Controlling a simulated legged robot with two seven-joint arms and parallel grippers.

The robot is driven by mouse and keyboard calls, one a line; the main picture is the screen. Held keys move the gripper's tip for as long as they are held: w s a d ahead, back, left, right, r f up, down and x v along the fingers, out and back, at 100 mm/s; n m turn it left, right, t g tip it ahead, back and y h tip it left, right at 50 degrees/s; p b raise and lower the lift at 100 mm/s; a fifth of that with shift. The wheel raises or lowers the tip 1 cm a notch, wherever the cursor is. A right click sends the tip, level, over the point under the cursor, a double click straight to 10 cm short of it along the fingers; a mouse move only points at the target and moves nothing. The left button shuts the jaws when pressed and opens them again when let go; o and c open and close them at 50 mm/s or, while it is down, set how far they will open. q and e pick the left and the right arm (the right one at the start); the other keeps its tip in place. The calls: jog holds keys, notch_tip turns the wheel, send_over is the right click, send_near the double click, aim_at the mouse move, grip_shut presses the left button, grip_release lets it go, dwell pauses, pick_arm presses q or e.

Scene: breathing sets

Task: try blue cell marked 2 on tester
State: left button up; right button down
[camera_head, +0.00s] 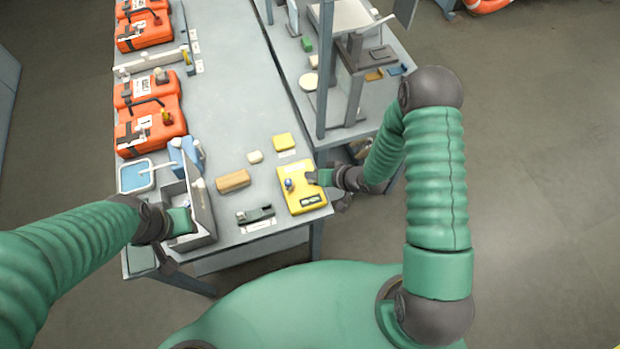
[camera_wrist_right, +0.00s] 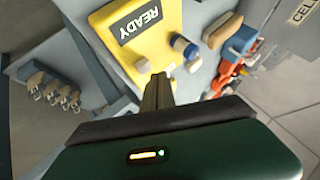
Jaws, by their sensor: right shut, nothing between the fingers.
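The yellow tester (camera_head: 300,198) lies near the table's front right corner. In the right wrist view the tester (camera_wrist_right: 125,55) has a dark display (camera_wrist_right: 140,23) reading READY and a pale round button (camera_wrist_right: 143,66). A blue cell (camera_head: 289,184) with a pale end sits at the tester's left side; it also shows in the wrist view (camera_wrist_right: 184,46). Its number is not readable. My right gripper (camera_head: 314,178) is shut and empty over the tester's right part; its fingertips (camera_wrist_right: 158,82) are close to the button, contact unclear. My left gripper (camera_head: 182,222) is at the grey box, its jaws unclear.
The open grey box (camera_head: 206,214) stands at the table's front left. A wooden block (camera_head: 233,181), a stapler-like dark tool (camera_head: 255,215) and a yellow pad (camera_head: 284,142) lie around the tester. Orange cases (camera_head: 150,125) line the left edge. The table's middle is clear.

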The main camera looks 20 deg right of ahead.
jog(key=shift+d+f, duration=0.25)
jog(key=shift+f, duration=0.15)
jog(key=shift+a+f+b, duration=0.1)
jog(key=shift+b, duration=0.2)
jog(key=shift+f+b, duration=0.3)
jog(key=shift+f, duration=0.1)
dwell(0.3)
jog(key=shift+r+p, duration=0.85)
jog(key=shift+r, duration=0.25)
notch_tip(320, 180, up, 5)
jog(key=p, duration=0.4)
jog(key=shift+a, duration=0.1)
